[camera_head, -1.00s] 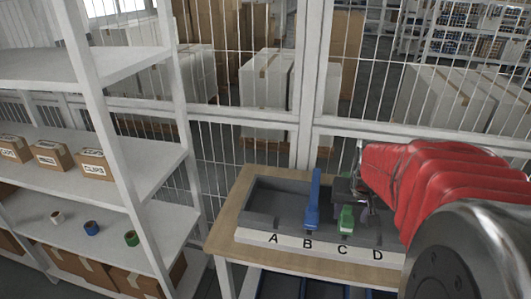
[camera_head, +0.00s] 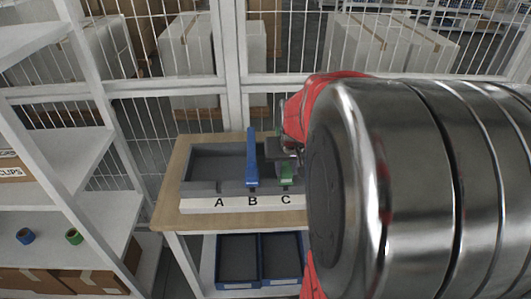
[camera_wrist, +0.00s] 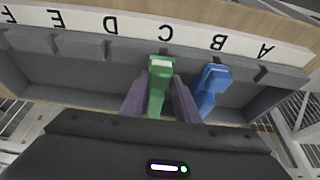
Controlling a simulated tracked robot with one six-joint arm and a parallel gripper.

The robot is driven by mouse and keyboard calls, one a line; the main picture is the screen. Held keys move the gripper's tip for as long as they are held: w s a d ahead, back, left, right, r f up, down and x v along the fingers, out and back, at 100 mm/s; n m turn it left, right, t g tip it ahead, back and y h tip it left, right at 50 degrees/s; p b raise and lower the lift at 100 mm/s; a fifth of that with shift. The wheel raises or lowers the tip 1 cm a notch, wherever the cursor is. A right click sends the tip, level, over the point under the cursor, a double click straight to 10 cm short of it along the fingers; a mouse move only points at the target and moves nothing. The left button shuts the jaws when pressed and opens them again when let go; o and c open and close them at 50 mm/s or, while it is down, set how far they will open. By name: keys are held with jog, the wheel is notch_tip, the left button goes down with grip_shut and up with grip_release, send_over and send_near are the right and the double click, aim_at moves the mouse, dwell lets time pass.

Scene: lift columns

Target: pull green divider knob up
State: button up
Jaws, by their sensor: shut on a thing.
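The green divider knob (camera_head: 287,177) stands at slot C of the grey tray, and in the wrist view (camera_wrist: 157,88) it sits between my two fingers. My gripper (camera_wrist: 159,98) is shut on it, with one finger on each side. In the head view my gripper (camera_head: 284,150) is partly hidden by my arm. The blue divider (camera_head: 252,165) stands at slot B, and it shows to the right of the green one in the wrist view (camera_wrist: 212,88). The grey tray (camera_head: 205,188) with its white lettered strip rests on the wooden table.
The wooden table (camera_head: 172,200) stands before a wire fence (camera_head: 160,110). Blue bins (camera_head: 238,258) sit below it. A white shelf (camera_head: 90,165) with tape rolls stands at the left. My arm hides the tray's right part in the head view.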

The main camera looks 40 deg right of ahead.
grip_shut()
jog(key=shift+r, duration=0.65)
jog(key=o, duration=0.7)
grip_release()
jog(key=v, duration=1.3)
jog(key=shift+s+r, duration=0.25)
jog(key=shift+r, duration=0.1)
